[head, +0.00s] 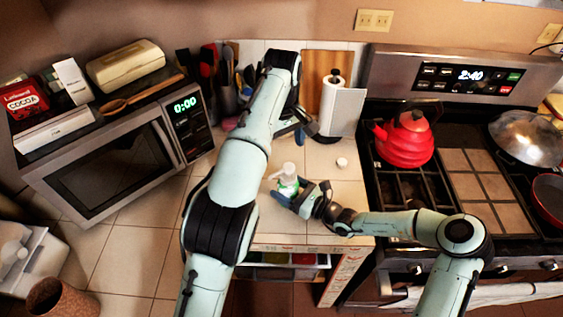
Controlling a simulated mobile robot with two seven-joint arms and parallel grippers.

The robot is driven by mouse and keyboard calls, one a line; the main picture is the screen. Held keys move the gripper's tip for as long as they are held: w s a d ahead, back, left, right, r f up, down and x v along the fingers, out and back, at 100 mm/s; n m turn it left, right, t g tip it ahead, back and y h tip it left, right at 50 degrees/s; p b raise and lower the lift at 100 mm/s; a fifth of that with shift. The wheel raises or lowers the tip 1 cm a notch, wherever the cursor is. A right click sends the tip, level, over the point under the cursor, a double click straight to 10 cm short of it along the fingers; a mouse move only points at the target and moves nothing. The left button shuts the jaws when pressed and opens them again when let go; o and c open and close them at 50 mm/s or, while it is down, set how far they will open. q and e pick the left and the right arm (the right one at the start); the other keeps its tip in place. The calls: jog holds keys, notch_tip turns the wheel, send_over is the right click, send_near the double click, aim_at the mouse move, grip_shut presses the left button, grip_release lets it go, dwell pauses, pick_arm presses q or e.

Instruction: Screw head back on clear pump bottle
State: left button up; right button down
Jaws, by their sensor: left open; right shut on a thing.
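A small pump bottle (288,178), clear to whitish at the top and green lower down, stands upright on the tiled counter in front of the paper towel. My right gripper (285,193) is shut on its lower part from the front right and hides some of it. My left gripper (302,128) is open above and behind the bottle, apart from it, and partly hidden by my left arm. A small white round piece (342,162) lies on the counter right of the bottle; it is too small to tell if it is the pump head.
A paper towel roll (331,98) and a white panel (347,112) stand behind. The stove with a red kettle (405,139) is close on the right. A microwave (120,160) is left. Counter tiles around the white piece are clear.

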aim_at(282, 170)
pick_arm(q)
notch_tip(282, 170, down, 10)
jog(key=shift+r, duration=0.1)
dwell(0.4)
jog(key=c, duration=0.9)
jog(key=shift+w+m, duration=0.15)
jog(key=shift+m, duration=0.85)
jog(key=shift+c, duration=0.3)
jog(key=o, duration=1)
jog(key=shift+c, duration=0.2)
notch_tip(282, 170, up, 12)
pick_arm(e)
grip_release()
